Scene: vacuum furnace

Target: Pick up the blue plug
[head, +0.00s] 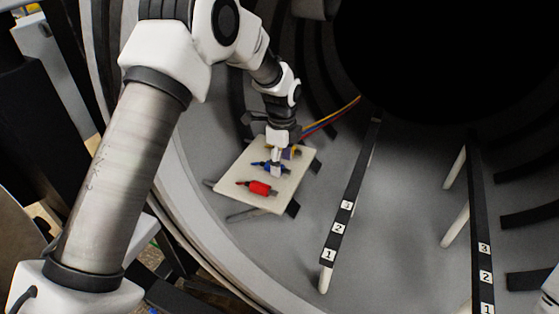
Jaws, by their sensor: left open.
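The blue plug (262,167) lies on a cream board (235,181) inside the furnace, between a red plug (259,188) nearer to me and a yellow plug (296,153) farther back. My left gripper (277,172) points down over the board, with its fingertips at the blue plug. It is open. The fingers cover part of the blue plug, and I cannot tell whether they touch it. My right gripper is not in view.
Coloured wires (335,116) run behind the board. A dark rail (350,193) with number labels stands right of the board, and a second numbered rail (481,220) is farther right. The grey floor (405,215) between the rails is clear. The curved furnace rim (196,215) is at the left.

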